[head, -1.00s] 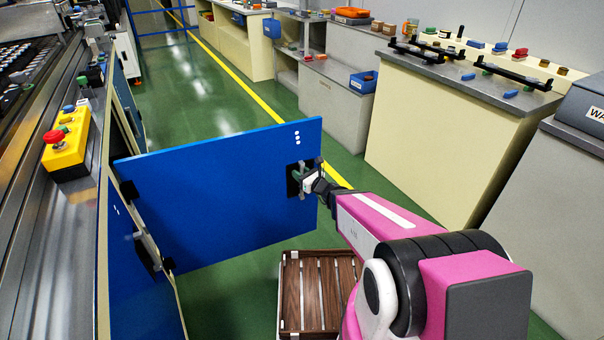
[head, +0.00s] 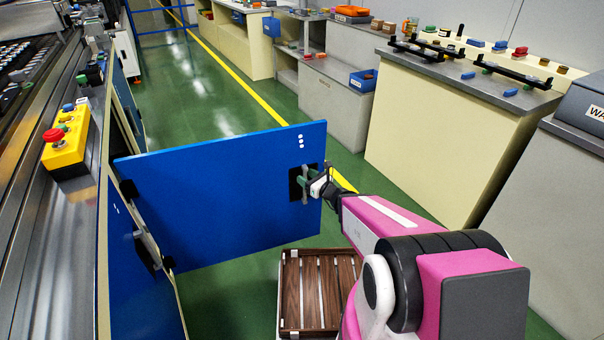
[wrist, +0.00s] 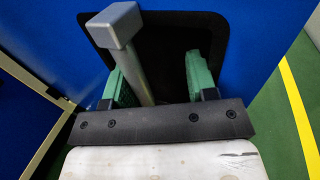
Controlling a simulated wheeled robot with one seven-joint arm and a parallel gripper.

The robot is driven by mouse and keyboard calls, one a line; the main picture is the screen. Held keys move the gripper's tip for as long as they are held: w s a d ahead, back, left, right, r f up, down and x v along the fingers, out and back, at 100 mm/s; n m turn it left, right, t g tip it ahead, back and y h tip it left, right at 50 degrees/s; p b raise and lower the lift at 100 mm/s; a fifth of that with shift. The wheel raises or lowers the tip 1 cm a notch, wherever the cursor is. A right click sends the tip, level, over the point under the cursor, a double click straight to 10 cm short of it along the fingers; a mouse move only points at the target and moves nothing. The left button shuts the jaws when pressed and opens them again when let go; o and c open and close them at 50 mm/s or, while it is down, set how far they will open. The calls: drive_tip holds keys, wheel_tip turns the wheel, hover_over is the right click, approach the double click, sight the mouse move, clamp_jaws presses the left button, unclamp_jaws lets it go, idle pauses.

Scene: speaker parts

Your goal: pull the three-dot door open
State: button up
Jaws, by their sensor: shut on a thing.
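The blue three-dot door (head: 225,205) stands swung well out from the machine on the left, with its three white dots near the top outer corner. Its grey bar handle (head: 305,172) sits in a dark recess near the outer edge. My gripper (head: 305,182) is at the handle, its green fingers around the bar. In the wrist view, the handle (wrist: 126,50) rises between the fingers of my gripper (wrist: 160,80), close to the left finger, with a gap showing toward the right one.
A second blue door (head: 135,285) with dots is on the machine below left. A wooden slatted crate (head: 290,295) stands on the floor under the open door's outer end. Cream and grey cabinets (head: 440,145) line the right. Green floor lies clear behind the door.

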drive_tip(key=shift+h, duration=0.3)
drive_tip(key=v, duration=0.4)
drive_tip(key=w+d+v, duration=0.1)
drive_tip(key=v, duration=0.1)
drive_tip(key=shift+s+d+f, duration=0.1)
drive_tip(key=shift+s+d, duration=0.05)
drive_tip(key=shift+c, duration=0.7)
drive_tip(key=shift+s, duration=0.2)
